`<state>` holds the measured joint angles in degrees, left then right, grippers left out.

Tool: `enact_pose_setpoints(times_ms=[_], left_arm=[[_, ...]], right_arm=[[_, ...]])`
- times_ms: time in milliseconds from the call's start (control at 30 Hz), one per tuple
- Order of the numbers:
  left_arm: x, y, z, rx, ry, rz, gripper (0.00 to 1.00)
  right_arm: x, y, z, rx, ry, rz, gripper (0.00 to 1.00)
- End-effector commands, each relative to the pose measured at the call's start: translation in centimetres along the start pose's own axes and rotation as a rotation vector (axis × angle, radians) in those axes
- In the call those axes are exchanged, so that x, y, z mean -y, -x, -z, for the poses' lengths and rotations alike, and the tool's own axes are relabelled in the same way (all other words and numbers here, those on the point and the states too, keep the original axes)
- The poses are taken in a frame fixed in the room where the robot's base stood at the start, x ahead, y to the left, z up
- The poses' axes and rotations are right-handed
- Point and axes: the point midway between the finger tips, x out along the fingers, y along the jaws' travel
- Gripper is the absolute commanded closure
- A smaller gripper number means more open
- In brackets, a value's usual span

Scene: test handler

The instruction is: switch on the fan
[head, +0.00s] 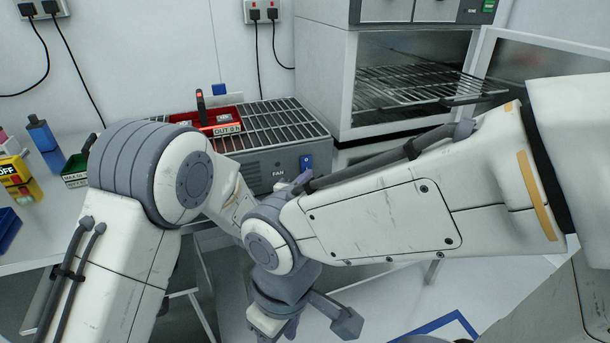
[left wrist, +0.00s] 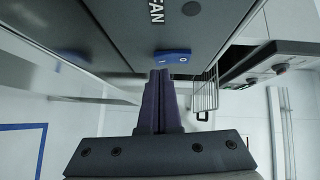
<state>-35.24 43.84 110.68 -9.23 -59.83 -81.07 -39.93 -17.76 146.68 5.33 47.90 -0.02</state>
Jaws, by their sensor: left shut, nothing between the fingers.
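The fan unit (head: 250,168) is a grey box with a slatted metal top and the word FAN on its front. Its blue rocker switch (head: 306,162) is at the right end of that front. The switch also shows in the left wrist view (left wrist: 173,56), with marks on its face; which side is pressed I cannot tell. My left gripper (left wrist: 160,73) is shut and empty, its fingertips right at the switch; whether they touch it I cannot tell. In the head view its fingers (head: 300,181) are mostly hidden behind my right arm. My right gripper (head: 300,325) hangs low in front, its fingers unclear.
A red bin (head: 225,122) marked OUT stands on the slatted top. An open oven-like chamber (head: 345,75) with wire racks stands to the right, its door swung out. Bottles (head: 42,137) and a green bin (head: 75,170) are on the left bench. My right forearm crosses before the unit.

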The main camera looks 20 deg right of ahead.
Motion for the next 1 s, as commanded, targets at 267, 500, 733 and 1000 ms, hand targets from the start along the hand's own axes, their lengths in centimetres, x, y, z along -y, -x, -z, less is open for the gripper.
enact_pose_setpoints(times_ms=[267,500,733,1000], left_arm=[[0.0,-0.4,-0.4,0.000,0.001,0.000,1.00],[-0.2,-0.5,-0.5,0.000,-0.004,0.005,1.00],[-0.1,-0.8,-0.8,-0.001,-0.040,0.041,1.00],[-0.4,-0.6,-0.4,-0.002,-0.039,0.039,1.00]], right_arm=[[0.0,0.1,0.0,0.000,0.000,0.000,0.48],[0.0,-0.3,0.0,0.000,0.000,0.000,0.48],[-0.1,-2.1,-0.2,0.001,0.000,0.000,0.48],[-0.2,-2.4,-0.1,0.000,0.000,0.000,0.48]])
